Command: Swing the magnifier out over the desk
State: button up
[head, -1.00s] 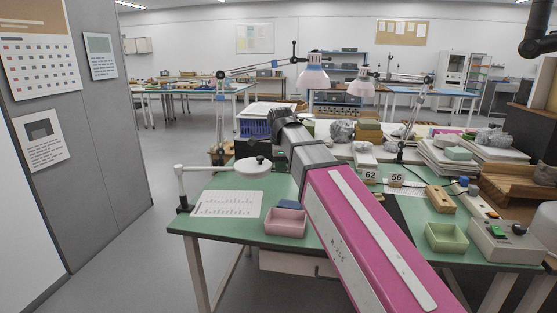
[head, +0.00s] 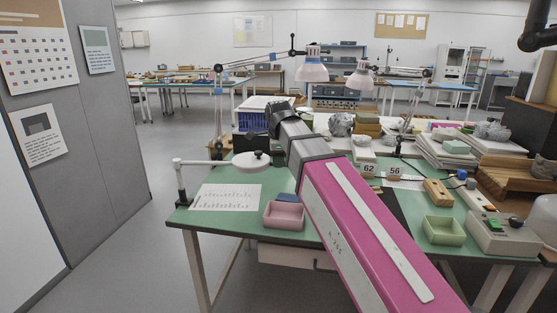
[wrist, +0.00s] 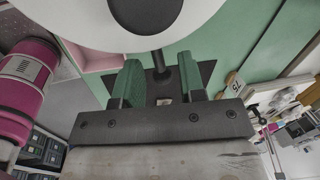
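The magnifier has a round white head (head: 250,163) with a small black knob, on a white arm from a clamped post (head: 179,182) at the desk's left edge. The head is over the left part of the green desk. In the wrist view, a white disc (wrist: 80,18) with a dark oval centre fills the top. My gripper (wrist: 160,82) has its two green fingers apart. A thin dark rod (wrist: 158,60) shows between them in the picture, with gaps on both sides; I cannot tell its depth. In the head view my own arm hides the fingers.
A pink tray (head: 284,216), a printed sheet (head: 225,197) and a green tray (head: 444,231) lie on the desk. Number cards (head: 369,169), a grey control box (head: 502,236) and two lamps (head: 312,71) stand farther right and back. A grey partition (head: 100,130) stands left.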

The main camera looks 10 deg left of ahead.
notch_tip(320, 180, up, 10)
jog(key=s, duration=0.2)
jog(key=shift+r, duration=0.25)
jog(key=shift+s+d, duration=0.1)
dwell(0.3)
